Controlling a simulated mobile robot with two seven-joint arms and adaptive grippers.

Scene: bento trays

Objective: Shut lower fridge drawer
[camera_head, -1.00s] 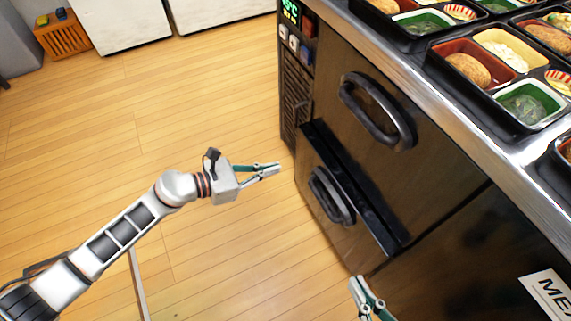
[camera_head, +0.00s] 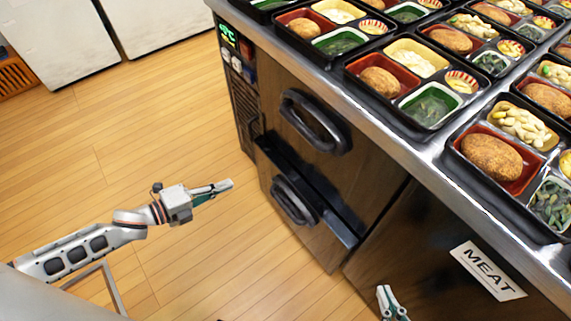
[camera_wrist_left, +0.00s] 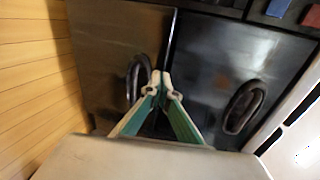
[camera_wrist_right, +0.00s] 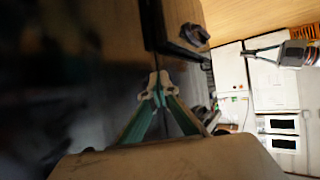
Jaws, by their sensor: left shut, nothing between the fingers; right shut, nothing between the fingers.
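The lower fridge drawer (camera_head: 322,244) is a dark brown front with a black handle (camera_head: 293,201). It stands slightly out from the cabinet, with its black top edge showing below the upper drawer (camera_head: 350,160). My left gripper (camera_head: 230,184) is shut and empty, left of the lower drawer front and apart from it. In the left wrist view its closed fingertips (camera_wrist_left: 160,76) point at the fridge, beside the lower drawer's handle (camera_wrist_left: 137,78). My right gripper (camera_head: 382,290) is shut and empty near the meat-labelled panel. In the right wrist view, its closed fingertips (camera_wrist_right: 158,78) appear before a dark front.
A steel counter edge (camera_head: 420,158) runs above the drawers, with several bento trays (camera_head: 355,70) of food on top. A MEAT label (camera_head: 487,271) is on the fridge's right panel. Wooden floor (camera_head: 140,120) is clear left of the fridge.

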